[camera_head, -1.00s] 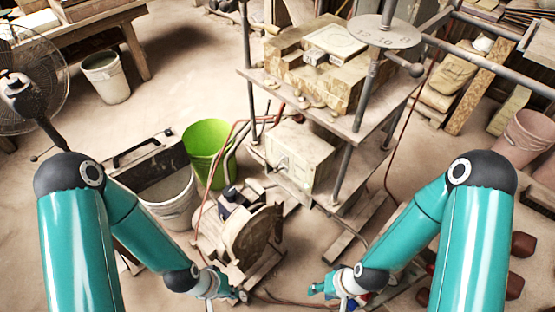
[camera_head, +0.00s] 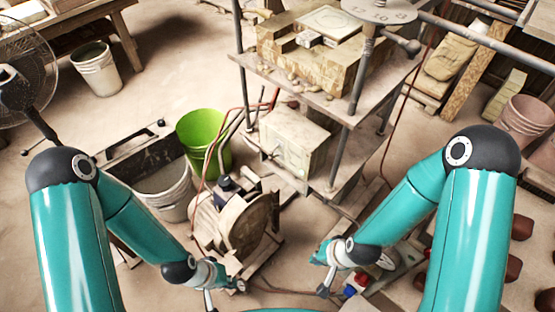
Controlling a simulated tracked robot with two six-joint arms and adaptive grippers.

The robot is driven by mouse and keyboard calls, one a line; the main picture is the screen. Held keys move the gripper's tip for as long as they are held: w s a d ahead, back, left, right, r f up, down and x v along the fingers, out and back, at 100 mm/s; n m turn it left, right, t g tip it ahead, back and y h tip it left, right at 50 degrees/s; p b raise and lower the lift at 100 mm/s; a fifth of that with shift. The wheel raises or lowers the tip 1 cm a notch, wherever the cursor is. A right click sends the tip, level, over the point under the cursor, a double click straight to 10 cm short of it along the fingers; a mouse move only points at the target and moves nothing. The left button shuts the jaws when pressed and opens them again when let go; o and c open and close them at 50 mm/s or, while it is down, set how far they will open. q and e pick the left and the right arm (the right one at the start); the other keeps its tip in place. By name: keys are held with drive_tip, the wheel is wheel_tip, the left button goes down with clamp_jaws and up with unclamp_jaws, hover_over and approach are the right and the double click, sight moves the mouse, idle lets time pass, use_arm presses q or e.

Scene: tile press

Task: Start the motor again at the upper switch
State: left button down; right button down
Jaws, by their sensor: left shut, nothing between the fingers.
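The motor unit (camera_head: 240,218) sits low on the floor at the centre, with a large round wheel or guard and a dark part on top. A pale box (camera_head: 295,140) with small fittings on its front face stands on the press's lower level behind it. I cannot make out which fitting is the upper switch. My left gripper (camera_head: 238,285) is shut and empty, in front of and below the motor. My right gripper (camera_head: 320,255) is to the right of the motor, apart from the box. Its fingers are too small to tell their state.
The tile press (camera_head: 336,98) rises behind the motor with posts and shelves. A green bucket (camera_head: 203,143) and a grey bucket (camera_head: 167,192) stand to the left. Red hoses run beside the motor. A fan (camera_head: 28,75) is far left.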

drive_tip(key=w+a+r+m+t+b, duration=0.1)
drive_tip(key=w+r+m+t+b, duration=0.1)
drive_tip(key=w+r+m+t, duration=0.3)
drive_tip(key=m+t+b, duration=0.4)
drive_tip(key=m+b, duration=0.2)
drive_tip(key=m, duration=0.7)
approach(279, 143)
drive_tip(key=s+f, duration=0.2)
drive_tip(key=s, duration=0.3)
drive_tip(key=shift+w+a, duration=0.1)
drive_tip(key=shift+w, duration=0.05)
drive_tip(key=x, duration=1)
drive_tip(key=shift+p, duration=0.4)
drive_tip(key=shift+d, duration=0.25)
